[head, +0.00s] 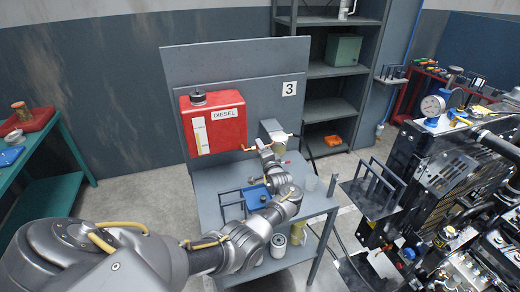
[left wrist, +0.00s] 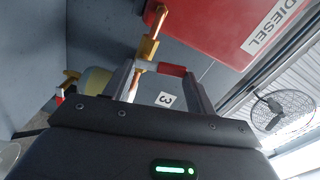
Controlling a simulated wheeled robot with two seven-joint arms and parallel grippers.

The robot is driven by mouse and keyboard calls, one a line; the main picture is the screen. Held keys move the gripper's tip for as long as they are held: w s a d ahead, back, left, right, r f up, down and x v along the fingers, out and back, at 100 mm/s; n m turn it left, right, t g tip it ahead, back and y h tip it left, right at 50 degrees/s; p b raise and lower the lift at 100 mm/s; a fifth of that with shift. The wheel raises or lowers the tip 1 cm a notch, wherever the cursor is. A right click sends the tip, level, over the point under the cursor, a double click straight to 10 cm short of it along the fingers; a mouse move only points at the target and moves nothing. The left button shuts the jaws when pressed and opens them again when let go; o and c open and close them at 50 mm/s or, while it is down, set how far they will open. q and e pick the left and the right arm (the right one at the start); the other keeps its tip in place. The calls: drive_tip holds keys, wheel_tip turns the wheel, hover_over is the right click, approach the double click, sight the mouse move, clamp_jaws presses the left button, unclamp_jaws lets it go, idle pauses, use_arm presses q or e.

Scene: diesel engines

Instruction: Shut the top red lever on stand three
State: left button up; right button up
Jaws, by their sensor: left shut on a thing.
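Stand three (head: 262,62) is a grey panel and bench with a "3" sign (head: 289,88). A red DIESEL tank (head: 213,122) is mounted on it. My left gripper (head: 264,147) reaches up to the brass piping right of and below the tank. In the left wrist view a brass valve (left wrist: 149,46) hangs on a copper pipe under the tank. The top red lever (left wrist: 172,69) lies across between my left fingertips (left wrist: 160,72), and the gripper is shut on it. In the head view my gripper hides most of the lever. My right gripper is not in view.
A second brass valve (left wrist: 71,75) with red on it shows at left in the wrist view. A black engine (head: 450,165) stands close at right, a green table (head: 62,140) at left.

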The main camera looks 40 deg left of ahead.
use_arm(q)
drive_tip(key=shift+w+d+m, duration=0.15)
drive_tip(key=shift+m, duration=0.95)
drive_tip(key=o, duration=1)
drive_tip(key=b+v, duration=0.1)
drive_tip(key=v, duration=0.9)
drive_tip(key=shift+d+b, duration=0.35)
drive_tip(key=shift+f, duration=0.1)
